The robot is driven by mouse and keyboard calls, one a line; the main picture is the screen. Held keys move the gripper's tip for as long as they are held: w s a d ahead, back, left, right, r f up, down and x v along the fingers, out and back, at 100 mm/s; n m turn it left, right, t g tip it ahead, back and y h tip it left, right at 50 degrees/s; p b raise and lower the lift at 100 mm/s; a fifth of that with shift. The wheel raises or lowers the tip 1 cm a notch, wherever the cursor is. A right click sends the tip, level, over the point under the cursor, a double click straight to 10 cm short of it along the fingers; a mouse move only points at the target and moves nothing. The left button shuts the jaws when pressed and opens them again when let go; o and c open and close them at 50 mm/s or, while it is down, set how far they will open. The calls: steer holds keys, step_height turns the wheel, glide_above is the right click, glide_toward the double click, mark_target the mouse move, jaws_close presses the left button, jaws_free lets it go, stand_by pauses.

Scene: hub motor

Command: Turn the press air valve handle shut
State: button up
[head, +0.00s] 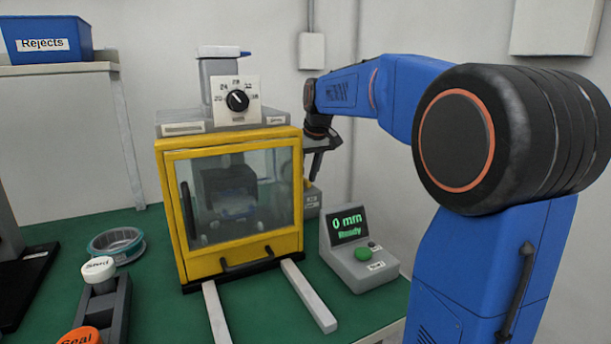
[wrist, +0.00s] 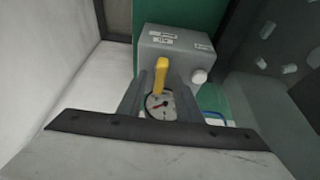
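The press air valve is a grey box (wrist: 180,42) with small labels, seen from above in the wrist view. Its yellow handle (wrist: 161,72) stands out from the box, with a round dial gauge (wrist: 160,106) in front of it and a white knob (wrist: 198,76) to the right. In the head view the box (head: 313,203) is partly hidden behind the yellow press. My gripper (wrist: 159,80) is open, one finger on each side of the yellow handle, with gaps showing. In the head view my gripper (head: 315,172) points down just above the box; contact cannot be told.
The yellow-framed press (head: 230,258) with a clear door stands just left of my gripper. A grey display unit (head: 365,268) reading "0 mm Ready" is in front, to the right. The wall is close behind. A dial (head: 237,100) sits atop the press.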

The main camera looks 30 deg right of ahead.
steer(key=shift+c, duration=0.3)
jaws_close()
steer(key=shift+n, duration=0.3)
steer(key=n+y, duration=0.1)
steer(key=n, duration=0.2)
steer(key=shift+d, duration=0.2)
steer(key=n+y, duration=0.1)
steer(key=n, duration=0.1)
steer(key=n+g, duration=0.1)
steer(key=n, duration=0.1)
steer(key=shift+w+d+y, duration=0.1)
steer(key=shift+w+y, duration=0.05)
steer(key=shift+y, duration=0.25)
steer(key=n+g+y, duration=0.1)
steer(key=n, duration=0.3)
steer(key=shift+w+n, duration=0.15)
steer(key=shift+n, duration=0.25)
steer(key=shift+d+n+g+y, duration=0.15)
steer(key=shift+n+g, duration=0.3)
steer(key=shift+n, duration=0.45)
steer(key=shift+a+n+g+y, duration=0.15)
steer(key=shift+n+g, duration=0.3)
steer(key=shift+n, duration=0.45)
steer(key=shift+d, duration=0.1)
